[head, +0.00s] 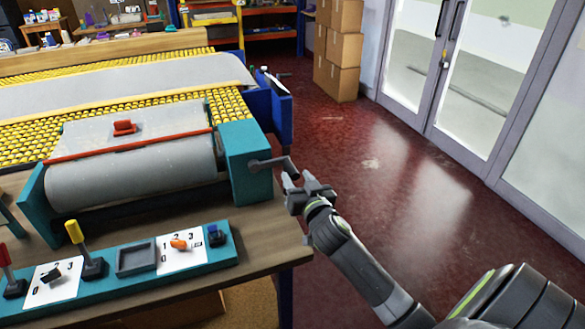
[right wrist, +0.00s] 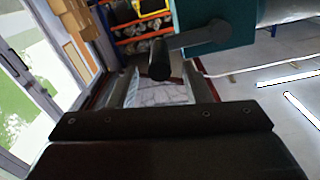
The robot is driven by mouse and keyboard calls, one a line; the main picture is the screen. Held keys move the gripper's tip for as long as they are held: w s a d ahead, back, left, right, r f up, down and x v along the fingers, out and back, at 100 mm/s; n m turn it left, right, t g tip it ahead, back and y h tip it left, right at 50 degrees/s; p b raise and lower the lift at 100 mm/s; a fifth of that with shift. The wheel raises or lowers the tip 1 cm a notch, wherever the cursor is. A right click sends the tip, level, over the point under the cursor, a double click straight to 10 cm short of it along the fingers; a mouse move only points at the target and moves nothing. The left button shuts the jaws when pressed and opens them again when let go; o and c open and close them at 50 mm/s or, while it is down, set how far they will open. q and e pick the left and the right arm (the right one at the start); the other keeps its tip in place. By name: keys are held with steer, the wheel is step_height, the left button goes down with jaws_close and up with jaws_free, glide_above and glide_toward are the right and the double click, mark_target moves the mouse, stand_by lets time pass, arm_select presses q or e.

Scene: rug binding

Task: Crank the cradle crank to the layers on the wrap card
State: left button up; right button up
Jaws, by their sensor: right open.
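The cradle (head: 130,178) holds a wide grey roll between teal end plates on the wooden table. Its dark crank (head: 272,163) sticks out of the right end plate, with its handle toward my right gripper. My right gripper (head: 298,181) is open and empty at the outer end of the crank. In the right wrist view the crank handle (right wrist: 160,60) lies just beyond and between the spread fingertips (right wrist: 165,85), not clasped. I cannot make out a wrap card for certain. My left gripper is not in view.
A teal control panel (head: 125,277) with several levers, knobs and numbered dials lies at the table's front edge. A yellow roller conveyor (head: 225,103) bearing grey sheet is behind the cradle. Cardboard boxes (head: 342,48) stand at the back. The red floor (head: 400,185) on the right is clear.

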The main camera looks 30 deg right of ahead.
mark_target(286, 160)
steer(key=shift+x, duration=2.1)
jaws_close()
